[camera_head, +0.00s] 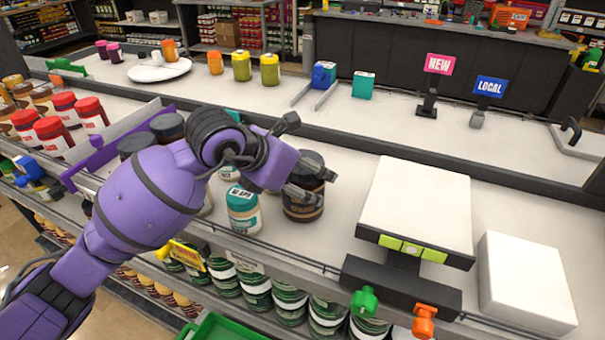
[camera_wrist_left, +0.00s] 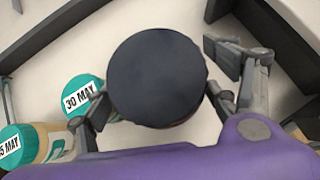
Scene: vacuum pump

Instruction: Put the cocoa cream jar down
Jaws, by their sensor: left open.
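The cocoa cream jar (camera_head: 304,207), brown with a black lid, stands upright on the white shelf. In the left wrist view its round black lid (camera_wrist_left: 157,78) fills the middle. My left gripper (camera_head: 312,185) is open at the jar, with one finger on each side of it. In the left wrist view the left gripper (camera_wrist_left: 160,85) also shows its fingers spread to the left and right of the lid. Whether the fingers touch the jar is hard to tell. My right gripper is not in view.
A teal-lidded jar (camera_head: 243,210) stands just left of the cocoa cream jar; another teal lid (camera_wrist_left: 82,95) is close to the left finger. A white scale (camera_head: 418,200) and a white box (camera_head: 522,280) are to the right. Black-lidded jars (camera_head: 168,127) stand behind my arm.

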